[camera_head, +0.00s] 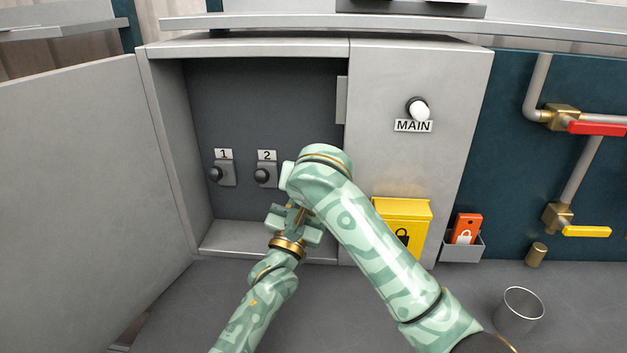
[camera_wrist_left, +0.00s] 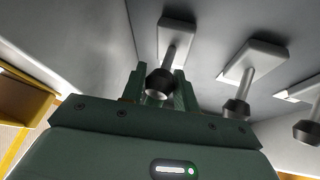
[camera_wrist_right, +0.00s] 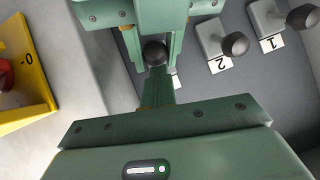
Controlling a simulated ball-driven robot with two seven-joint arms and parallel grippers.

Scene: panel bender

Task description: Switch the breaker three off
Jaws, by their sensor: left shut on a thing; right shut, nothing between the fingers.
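Breaker three's dark round knob (camera_wrist_left: 158,84) sits between the fingers of my left gripper (camera_wrist_left: 162,74) in the left wrist view; they are shut on its lever. The knob also shows in the right wrist view (camera_wrist_right: 155,52). In the head view breaker three is hidden behind my right arm, and the left gripper (camera_head: 290,215) is low in the open cabinet. My right gripper (camera_wrist_right: 159,90) is shut and empty, its fingertips close to the knob; I cannot tell whether they touch. Breaker three's label is mostly hidden.
Breaker 1 (camera_head: 219,173) and breaker 2 (camera_head: 266,174) stand to the left. The cabinet door (camera_head: 80,190) is open at the left. A MAIN switch (camera_head: 418,109), yellow lock box (camera_head: 413,215), red tag holder (camera_head: 463,246) and metal cup (camera_head: 520,310) are to the right.

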